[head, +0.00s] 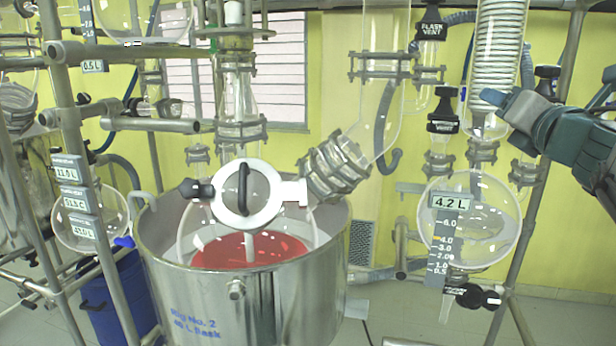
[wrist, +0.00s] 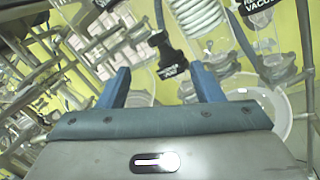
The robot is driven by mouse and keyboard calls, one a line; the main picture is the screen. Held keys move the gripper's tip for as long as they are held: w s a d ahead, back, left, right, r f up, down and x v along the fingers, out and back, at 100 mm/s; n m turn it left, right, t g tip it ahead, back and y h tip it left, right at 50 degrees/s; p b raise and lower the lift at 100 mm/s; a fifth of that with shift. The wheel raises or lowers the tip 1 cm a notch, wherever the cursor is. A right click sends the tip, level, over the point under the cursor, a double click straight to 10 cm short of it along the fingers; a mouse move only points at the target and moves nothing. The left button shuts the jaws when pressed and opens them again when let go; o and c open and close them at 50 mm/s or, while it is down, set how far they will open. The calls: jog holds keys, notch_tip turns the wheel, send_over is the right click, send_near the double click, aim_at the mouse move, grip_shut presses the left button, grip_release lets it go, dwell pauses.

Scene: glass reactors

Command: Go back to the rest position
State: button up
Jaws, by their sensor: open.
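My gripper (head: 505,104) is at the upper right of the head view, in front of the lower end of the glass coil condenser (head: 499,45). In the wrist view its two blue fingers (wrist: 160,68) are spread apart with nothing gripped between them. A black valve handle (wrist: 170,56) shows between and beyond the fingertips there. I cannot tell how far it is from them. In the head view a black vent valve (head: 442,125) stands to the left of my gripper, apart from it.
The round receiving flask (head: 495,235), labelled 4.2 L, hangs below my gripper. A steel pot (head: 215,300) holding a glass flask with red liquid (head: 250,250) stands left of centre. Metal frame poles (head: 75,150) rise at the left. Bare floor shows at the lower right.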

jog(key=s+a+f+m+g+h, duration=0.2)
jog(key=f+m+g, duration=0.2)
jog(key=f+m, duration=0.7)
jog(key=s+a+f+m+g+h, duration=0.2)
jog(key=f+m+g, duration=0.1)
jog(key=f+m, duration=0.7)
jog(key=s+a+f+m+g+y, duration=0.2)
jog(key=s+a+f+m+g, duration=0.2)
jog(key=f, duration=0.5)
jog(key=s+a+f+m+g+y, duration=0.2)
jog(key=s+a+f+m+g, duration=0.2)
jog(key=s+a+f, duration=0.5)
jog(key=shift+s+m+g+y, duration=0.35)
jog(key=shift+s+m, duration=0.25)
jog(key=shift+s, duration=0.25)
